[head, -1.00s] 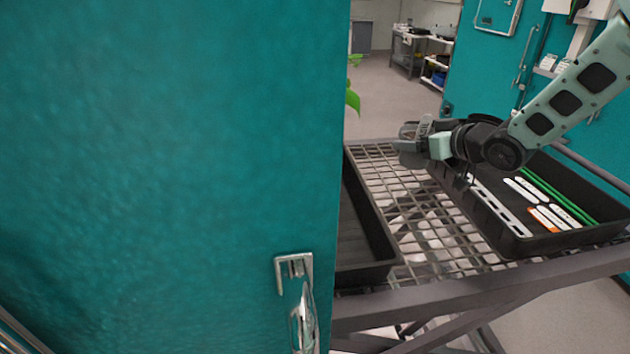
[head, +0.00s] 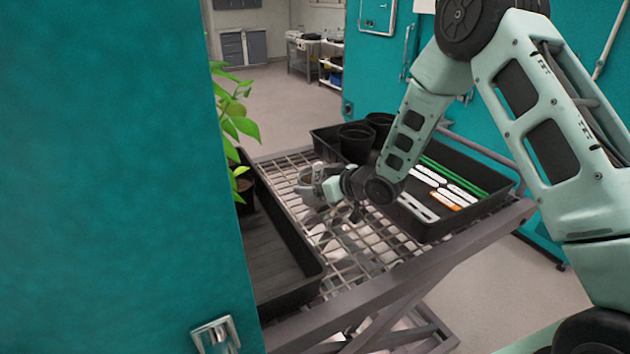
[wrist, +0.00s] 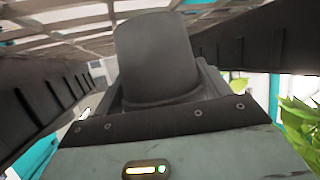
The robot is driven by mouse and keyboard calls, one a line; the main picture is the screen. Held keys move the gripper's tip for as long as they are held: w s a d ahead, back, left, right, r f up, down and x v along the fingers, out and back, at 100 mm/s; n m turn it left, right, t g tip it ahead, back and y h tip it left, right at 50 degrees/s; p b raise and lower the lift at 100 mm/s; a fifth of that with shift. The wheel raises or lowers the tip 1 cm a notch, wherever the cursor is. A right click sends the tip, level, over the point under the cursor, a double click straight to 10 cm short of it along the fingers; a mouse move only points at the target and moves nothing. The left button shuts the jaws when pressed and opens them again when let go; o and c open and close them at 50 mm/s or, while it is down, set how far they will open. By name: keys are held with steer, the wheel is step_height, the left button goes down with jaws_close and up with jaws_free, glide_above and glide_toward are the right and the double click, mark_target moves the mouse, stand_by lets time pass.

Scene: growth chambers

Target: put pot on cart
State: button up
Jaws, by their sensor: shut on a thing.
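A grey pot (wrist: 157,60) fills the middle of the wrist view, between the fingers of my gripper (wrist: 160,85). In the head view my gripper (head: 318,184) is shut on it over the gap between two black trays, and only a small part of the pot (head: 307,178) shows. The cart (head: 370,272) has a wire mesh top, which lies close under the gripper. I cannot tell whether the pot's base touches the mesh.
The left tray (head: 302,262) holds a leafy green plant (head: 236,120). The right tray (head: 465,222) holds black pots (head: 356,142), white labels and green sticks. A teal door (head: 110,180) hides the cart's left side. Bare mesh lies between the trays.

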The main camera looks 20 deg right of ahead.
steer(key=shift+f, duration=0.15)
steer(key=o, duration=1.2)
steer(key=shift+c, duration=0.2)
